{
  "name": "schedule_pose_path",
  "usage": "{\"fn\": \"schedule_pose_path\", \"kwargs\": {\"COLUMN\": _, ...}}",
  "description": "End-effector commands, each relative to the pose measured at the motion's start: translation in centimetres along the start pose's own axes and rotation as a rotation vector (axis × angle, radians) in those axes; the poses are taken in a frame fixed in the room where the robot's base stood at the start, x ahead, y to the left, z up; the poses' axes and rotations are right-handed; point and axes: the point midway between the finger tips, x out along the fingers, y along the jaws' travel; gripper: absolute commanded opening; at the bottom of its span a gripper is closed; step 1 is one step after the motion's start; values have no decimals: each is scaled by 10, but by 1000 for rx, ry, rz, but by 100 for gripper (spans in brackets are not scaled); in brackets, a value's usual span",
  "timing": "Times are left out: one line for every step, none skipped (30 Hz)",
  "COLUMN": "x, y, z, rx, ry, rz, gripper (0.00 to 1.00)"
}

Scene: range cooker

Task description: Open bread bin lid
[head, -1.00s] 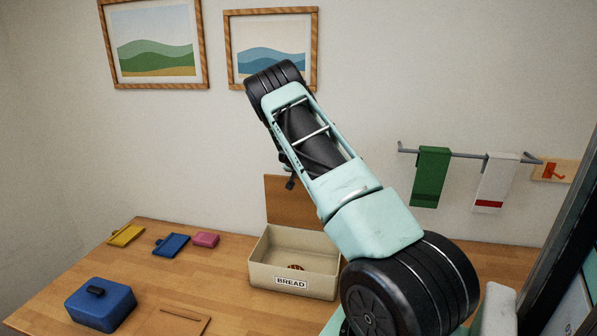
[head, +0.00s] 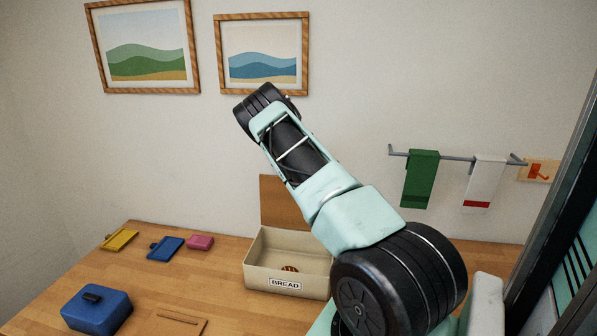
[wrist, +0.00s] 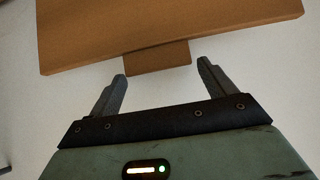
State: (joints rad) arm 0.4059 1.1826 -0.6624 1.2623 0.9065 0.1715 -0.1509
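The cream bread bin (head: 275,283), labelled BREAD, stands on the wooden counter in the head view. Its brown wooden lid (head: 283,205) stands upright at the bin's back, so the bin is open, and a brown loaf (head: 289,269) shows inside. My arm covers the lid's right part and the bin's right side. In the wrist view the lid (wrist: 170,30) spans the top, with a small tab (wrist: 158,58) at its edge. My gripper (wrist: 162,72) is open and empty, its fingers apart on either side of the tab's end. My arm hides the gripper in the head view.
A blue box (head: 97,309) and a thin wooden board (head: 178,322) lie at the front left. Yellow (head: 120,240), blue (head: 166,248) and pink (head: 200,242) items lie further back. A towel rail (head: 455,156) hangs on the wall at right.

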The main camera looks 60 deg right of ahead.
Motion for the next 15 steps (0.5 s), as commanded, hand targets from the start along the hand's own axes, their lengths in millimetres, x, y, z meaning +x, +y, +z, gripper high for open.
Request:
{"fn": "schedule_pose_path", "kwargs": {"x": -1, "y": -1, "z": -1, "rx": 0, "ry": 1, "rz": -1, "gripper": 95}}
{"fn": "schedule_pose_path", "kwargs": {"x": -1, "y": 0, "z": 0, "rx": 0, "ry": -1, "rz": -1, "gripper": 95}}
{"fn": "schedule_pose_path", "kwargs": {"x": 0, "y": 0, "z": 0, "rx": 0, "ry": -2, "rz": -1, "gripper": 95}}
{"fn": "schedule_pose_path", "kwargs": {"x": 0, "y": 0, "z": 1, "rx": -1, "ry": -3, "rz": 0, "gripper": 95}}
{"fn": "schedule_pose_path", "kwargs": {"x": 0, "y": 0, "z": 2, "rx": -1, "ry": -4, "rz": 0, "gripper": 95}}
{"fn": "schedule_pose_path", "kwargs": {"x": 0, "y": 0, "z": 2, "rx": -1, "ry": -5, "rz": 0, "gripper": 95}}
{"fn": "schedule_pose_path", "kwargs": {"x": 0, "y": 0, "z": 3, "rx": -1, "ry": -5, "rz": 0, "gripper": 95}}
{"fn": "schedule_pose_path", "kwargs": {"x": 1, "y": 0, "z": 3, "rx": -1, "ry": -6, "rz": 1, "gripper": 95}}
{"fn": "schedule_pose_path", "kwargs": {"x": 0, "y": 0, "z": 3, "rx": -1, "ry": -7, "rz": 1, "gripper": 95}}
{"fn": "schedule_pose_path", "kwargs": {"x": 0, "y": 0, "z": 4, "rx": -1, "ry": -7, "rz": 1, "gripper": 95}}
{"fn": "schedule_pose_path", "kwargs": {"x": -1, "y": 0, "z": 4, "rx": -1, "ry": -7, "rz": 1, "gripper": 95}}
{"fn": "schedule_pose_path", "kwargs": {"x": -2, "y": 0, "z": 4, "rx": -1, "ry": -7, "rz": 1, "gripper": 95}}
{"fn": "schedule_pose_path", "kwargs": {"x": -4, "y": 0, "z": 4, "rx": -1, "ry": -7, "rz": 1, "gripper": 95}}
{"fn": "schedule_pose_path", "kwargs": {"x": -6, "y": -1, "z": 4, "rx": -1, "ry": -7, "rz": 0, "gripper": 95}}
{"fn": "schedule_pose_path", "kwargs": {"x": -10, "y": -1, "z": 4, "rx": 0, "ry": -7, "rz": 0, "gripper": 95}}
